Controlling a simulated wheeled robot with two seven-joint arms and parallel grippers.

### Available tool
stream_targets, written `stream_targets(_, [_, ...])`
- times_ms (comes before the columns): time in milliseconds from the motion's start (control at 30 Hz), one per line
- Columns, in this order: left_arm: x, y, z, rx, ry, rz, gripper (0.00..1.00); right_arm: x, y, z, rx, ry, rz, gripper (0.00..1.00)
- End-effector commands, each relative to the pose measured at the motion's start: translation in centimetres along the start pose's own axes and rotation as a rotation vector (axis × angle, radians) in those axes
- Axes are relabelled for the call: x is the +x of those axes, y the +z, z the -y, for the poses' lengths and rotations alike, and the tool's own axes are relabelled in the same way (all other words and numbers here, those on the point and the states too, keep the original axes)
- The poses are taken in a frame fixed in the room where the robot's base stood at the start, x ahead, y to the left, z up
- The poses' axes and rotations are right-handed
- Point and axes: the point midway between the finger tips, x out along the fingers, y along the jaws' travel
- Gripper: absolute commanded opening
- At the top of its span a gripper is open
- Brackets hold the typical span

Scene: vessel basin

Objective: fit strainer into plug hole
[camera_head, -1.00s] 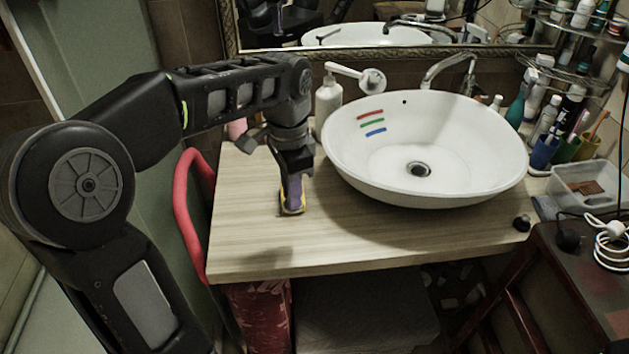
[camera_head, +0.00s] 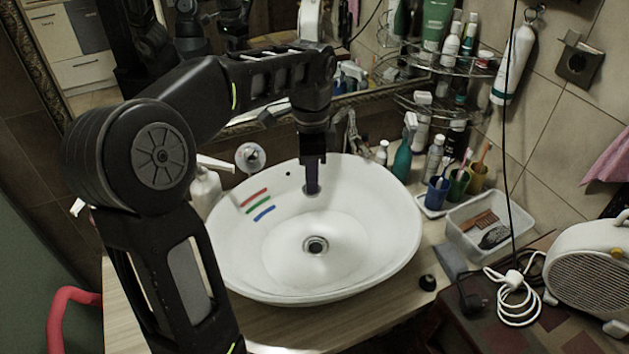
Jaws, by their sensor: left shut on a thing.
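The white oval basin (camera_head: 375,262) stands on the wooden counter, with three coloured strokes, red, green and blue, on its inner left wall. The plug hole (camera_head: 315,246) is a metal ring with a dark middle in the basin floor, in plain sight. My left gripper (camera_head: 312,188) points down over the basin's back part, behind the plug hole in the picture. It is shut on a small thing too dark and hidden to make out. I cannot pick out the strainer for sure. My right gripper is out of view.
A small black knob-like thing (camera_head: 427,282) lies on the counter right of the basin. A soap bottle (camera_head: 204,188) stands at the left, partly behind my arm. Cups (camera_head: 437,194), bottles and a clear plastic box (camera_head: 491,222) crowd the right. The tap is partly hidden behind my gripper.

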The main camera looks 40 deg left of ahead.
Motion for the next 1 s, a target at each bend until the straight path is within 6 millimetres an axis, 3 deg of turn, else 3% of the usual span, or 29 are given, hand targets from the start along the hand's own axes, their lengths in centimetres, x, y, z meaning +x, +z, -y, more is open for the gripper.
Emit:
stream_targets(200, [-0.1, 0.1, 0.1, 0.093, 0.0, 0.0, 0.0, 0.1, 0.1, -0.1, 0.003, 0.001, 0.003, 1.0])
stream_targets(633, [0.1, 0.1, 0.1, 0.097, 0.0, 0.0, 0.0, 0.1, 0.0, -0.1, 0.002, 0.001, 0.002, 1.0])
stream_targets(1000, [3.0, 0.2, 0.0, 0.096, 0.003, 0.002, 0.0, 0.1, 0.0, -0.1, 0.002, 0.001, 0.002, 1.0])
